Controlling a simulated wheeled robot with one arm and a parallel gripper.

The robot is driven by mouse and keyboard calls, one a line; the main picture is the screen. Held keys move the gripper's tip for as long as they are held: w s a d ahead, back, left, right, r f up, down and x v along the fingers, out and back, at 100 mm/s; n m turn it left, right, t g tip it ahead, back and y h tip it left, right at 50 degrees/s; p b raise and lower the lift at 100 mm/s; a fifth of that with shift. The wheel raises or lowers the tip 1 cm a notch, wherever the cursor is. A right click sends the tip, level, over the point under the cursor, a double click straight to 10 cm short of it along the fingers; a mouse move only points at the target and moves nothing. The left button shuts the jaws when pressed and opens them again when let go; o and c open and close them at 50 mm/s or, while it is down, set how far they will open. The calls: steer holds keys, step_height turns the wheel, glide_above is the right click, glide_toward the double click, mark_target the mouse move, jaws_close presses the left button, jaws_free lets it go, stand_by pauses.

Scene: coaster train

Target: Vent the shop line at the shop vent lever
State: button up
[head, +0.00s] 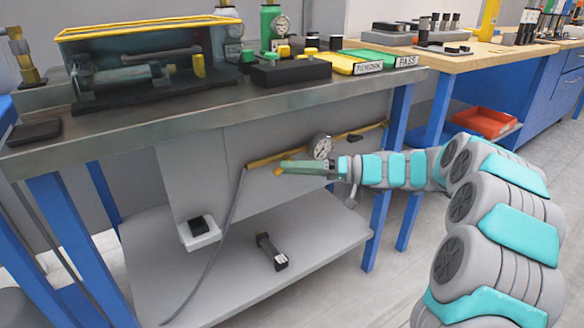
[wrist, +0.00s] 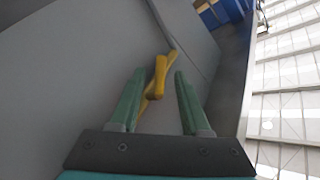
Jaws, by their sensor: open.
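The yellow lever (head: 280,170) shows at the tips of my gripper (head: 300,167) in the head view, under the bench top, by a yellow pipe (head: 260,161) along the grey panel. In the wrist view the lever (wrist: 160,76) stands between the two green fingers of my gripper (wrist: 159,78), with a gap visible on each side. The fingers are apart and hold nothing. A round pressure gauge (head: 322,147) sits on the line just above my gripper. My gripper hides part of the pipe in the head view.
The bench top (head: 180,128) is above my gripper, and a lower shelf (head: 320,243) with a dark handheld item (head: 271,251) is below. A grey hose (head: 222,232) hangs from the pipe's left end. Blue legs (head: 379,216) stand to the right.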

steer(key=shift+a, duration=0.15)
steer(key=shift+c, duration=0.3)
jaws_close()
